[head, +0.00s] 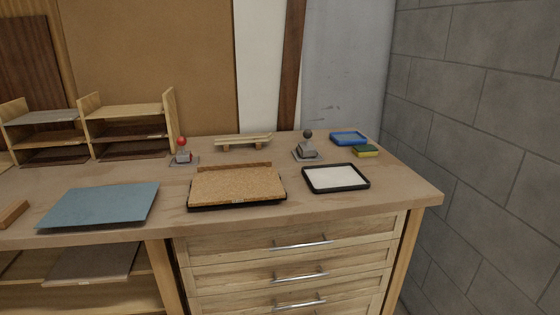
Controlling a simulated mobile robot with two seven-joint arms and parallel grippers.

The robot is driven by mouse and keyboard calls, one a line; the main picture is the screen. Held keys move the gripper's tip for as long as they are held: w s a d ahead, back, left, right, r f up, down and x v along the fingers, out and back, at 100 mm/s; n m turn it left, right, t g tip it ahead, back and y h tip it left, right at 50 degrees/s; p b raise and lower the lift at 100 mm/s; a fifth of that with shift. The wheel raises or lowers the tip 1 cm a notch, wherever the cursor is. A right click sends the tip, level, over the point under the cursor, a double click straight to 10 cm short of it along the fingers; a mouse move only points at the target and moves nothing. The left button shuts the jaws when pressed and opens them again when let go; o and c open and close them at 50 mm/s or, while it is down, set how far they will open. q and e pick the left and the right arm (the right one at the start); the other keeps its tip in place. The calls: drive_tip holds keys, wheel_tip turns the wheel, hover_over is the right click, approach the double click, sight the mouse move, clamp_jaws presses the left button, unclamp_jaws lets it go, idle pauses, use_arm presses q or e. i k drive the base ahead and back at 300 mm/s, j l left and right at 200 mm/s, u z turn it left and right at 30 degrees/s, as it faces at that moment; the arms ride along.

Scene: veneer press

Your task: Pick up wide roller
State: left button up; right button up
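Neither of my grippers shows in the head view. No thing here is clearly a wide roller. Two small grey metal tools stand apart near the back of the workbench: one with a red knob (182,152), and a somewhat larger one with a dark knob (308,148). Both stand upright on flat grey plates. They are too small to tell whether either is a roller, though the dark-knobbed one looks wider. Nothing touches them.
The workbench (400,190) holds a cork-topped board (237,186), a black-rimmed white tray (336,178), a blue sheet (100,205), a wooden rack (240,141), a blue tray (349,138) and a green-yellow sponge (366,151). Shelves (128,112) stand left; a block wall (490,120) rises right.

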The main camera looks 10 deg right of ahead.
sight(309, 149)
drive_tip(key=l+u, duration=0.1)
drive_tip(key=u, duration=0.35)
drive_tip(key=l+u, duration=0.15)
drive_tip(key=u, duration=0.25)
drive_tip(key=l+u, duration=0.3)
drive_tip(key=k+l+u, duration=0.1)
drive_tip(key=l+u, duration=0.2)
drive_tip(key=k+l+u, duration=0.1)
drive_tip(key=l, duration=0.3)
drive_tip(key=k+l+u, duration=0.15)
drive_tip(key=l, duration=0.25)
drive_tip(key=k, duration=0.05)
